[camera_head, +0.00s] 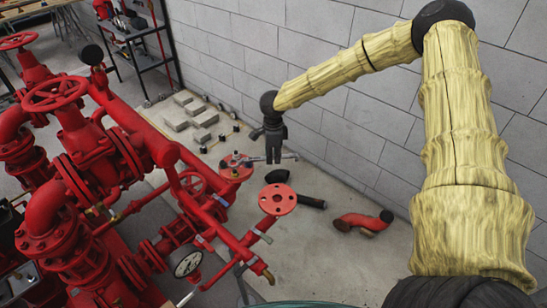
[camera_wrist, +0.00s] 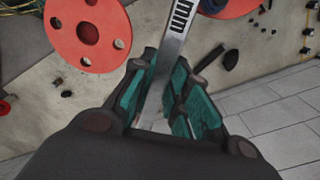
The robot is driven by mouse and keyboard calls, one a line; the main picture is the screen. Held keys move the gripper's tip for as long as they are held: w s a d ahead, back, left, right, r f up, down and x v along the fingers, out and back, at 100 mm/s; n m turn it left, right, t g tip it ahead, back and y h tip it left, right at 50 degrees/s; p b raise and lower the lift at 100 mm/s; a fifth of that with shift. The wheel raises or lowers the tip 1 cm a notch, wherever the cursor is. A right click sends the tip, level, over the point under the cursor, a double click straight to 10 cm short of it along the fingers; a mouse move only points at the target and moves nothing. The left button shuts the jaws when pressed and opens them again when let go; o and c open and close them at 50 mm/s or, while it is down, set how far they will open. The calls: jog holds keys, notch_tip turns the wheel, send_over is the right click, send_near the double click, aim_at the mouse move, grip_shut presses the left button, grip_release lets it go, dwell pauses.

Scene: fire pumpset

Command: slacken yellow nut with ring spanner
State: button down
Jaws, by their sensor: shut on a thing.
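My gripper (camera_head: 273,158) is beside the upper red flange (camera_head: 237,174) on the pipework. In the wrist view, its teal-padded fingers (camera_wrist: 165,85) are closed around a silver bar with dark lettering, the ring spanner (camera_wrist: 176,38). The spanner runs up between the fingers and out of the top of that view, so its ring end is hidden there. In the head view, the spanner (camera_head: 288,156) shows as a thin grey bar at the gripper, reaching toward the upper flange. I cannot make out the yellow nut, or whether the ring is around it.
A second red flange (camera_head: 277,199) stands near my gripper, and a pressure gauge (camera_head: 187,263) is lower left. A black pipe piece (camera_head: 311,201) and a red elbow (camera_head: 362,221) lie on the floor. Grey blocks (camera_head: 187,112) lie along the block wall.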

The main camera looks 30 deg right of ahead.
dwell(0.4)
jog(key=shift+f+b, duration=0.55)
jog(key=shift+f, duration=0.6)
jog(key=shift+s+f+b, duration=0.1)
jog(key=shift+f+b, duration=0.35)
jog(key=shift+f, duration=0.85)
dwell(0.7)
dwell(0.5)
jog(key=w+n+b, duration=0.2)
jog(key=w+n, duration=0.5)
jog(key=w, duration=0.2)
jog(key=shift+w+d, duration=0.15)
jog(key=shift+d, duration=0.05)
dwell(0.8)
jog(key=shift+s+d, duration=0.15)
jog(key=shift+s, duration=0.15)
dwell(0.5)
jog(key=shift+r, duration=0.1)
